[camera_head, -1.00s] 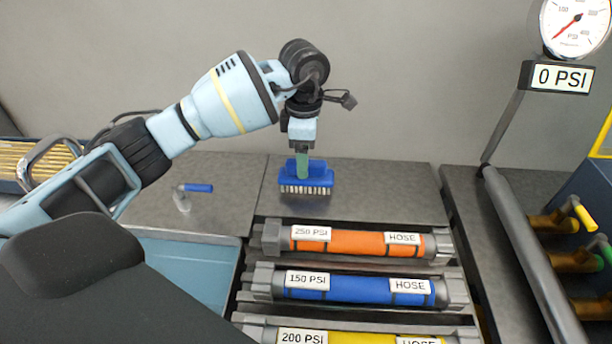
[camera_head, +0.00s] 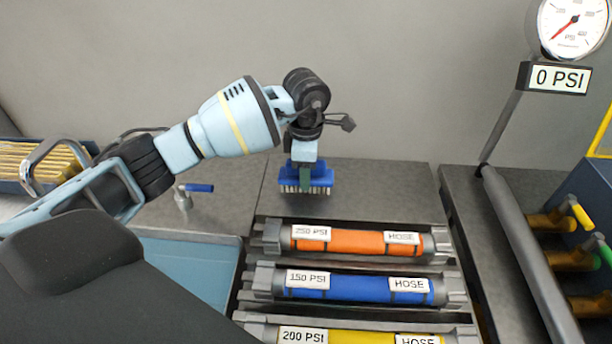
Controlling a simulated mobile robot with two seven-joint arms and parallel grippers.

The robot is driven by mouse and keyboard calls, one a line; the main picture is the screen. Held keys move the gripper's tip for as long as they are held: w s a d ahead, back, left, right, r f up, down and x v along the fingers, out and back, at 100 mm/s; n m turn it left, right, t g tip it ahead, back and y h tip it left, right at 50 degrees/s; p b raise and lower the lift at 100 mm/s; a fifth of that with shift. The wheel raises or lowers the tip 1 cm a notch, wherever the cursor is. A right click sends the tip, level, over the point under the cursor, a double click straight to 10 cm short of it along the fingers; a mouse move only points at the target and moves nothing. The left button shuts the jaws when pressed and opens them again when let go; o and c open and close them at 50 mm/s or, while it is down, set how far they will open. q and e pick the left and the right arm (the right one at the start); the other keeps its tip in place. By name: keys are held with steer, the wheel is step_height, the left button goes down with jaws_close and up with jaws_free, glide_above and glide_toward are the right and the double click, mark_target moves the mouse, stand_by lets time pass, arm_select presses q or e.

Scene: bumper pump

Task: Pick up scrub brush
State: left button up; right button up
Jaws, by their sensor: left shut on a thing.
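The scrub brush (camera_head: 322,181) has a blue body and pale bristles pointing down. It is at the back of the grey counter, behind the hose rack. My left gripper (camera_head: 305,177) points down from above and is shut on the brush, its green-tipped finger in front of the blue body. Whether the bristles touch the counter is hard to tell. My right gripper is out of view.
A rack in front holds an orange hose (camera_head: 350,241), a blue hose (camera_head: 350,288) and a yellow hose (camera_head: 365,338). A blue-handled valve (camera_head: 185,198) stands to the left on the counter (camera_head: 235,205). A pressure gauge (camera_head: 572,27) reading 0 PSI and a grey pipe (camera_head: 525,255) are at right.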

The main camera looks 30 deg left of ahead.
arm_select(q)
steer(key=shift+c, duration=0.3)
step_height(320, 180, up, 10)
stand_by(0.4)
steer(key=o, duration=0.4)
steer(key=shift+c, duration=1.2)
